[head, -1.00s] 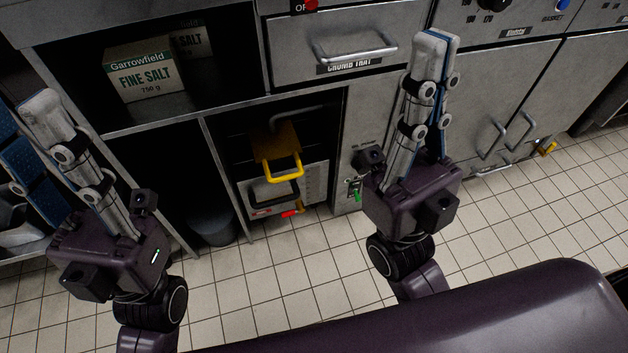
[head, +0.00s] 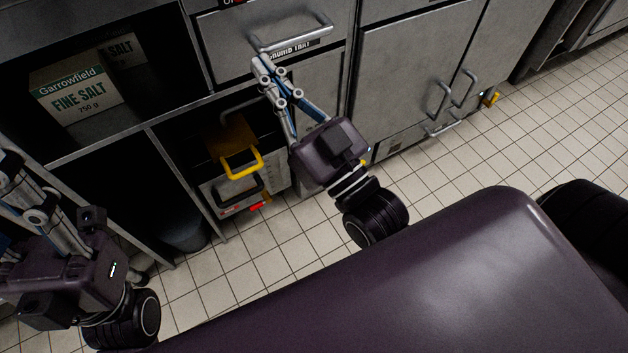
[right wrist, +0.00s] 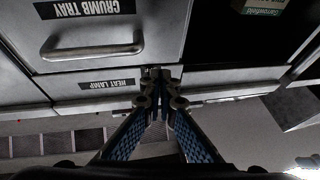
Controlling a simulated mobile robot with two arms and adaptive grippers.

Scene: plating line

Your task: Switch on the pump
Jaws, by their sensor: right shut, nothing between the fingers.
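A unit with a yellow handle (head: 243,166) sits in the open bay under the counter. A red piece (head: 257,207) shows low at its front; I cannot tell what it is. My right gripper (head: 258,65) is shut and empty, its fingertips in front of the crumb tray drawer (head: 225,40) in the head view. My left gripper (head: 12,165) is at the left edge, partly cut off.
A salt box (head: 76,92) stands on the open shelf at left. The drawer handle (head: 290,38) juts out near my right fingers. Closed cabinet doors (head: 415,75) stand to the right. The tiled floor (head: 440,165) is clear there. A dark bin (head: 182,232) stands below.

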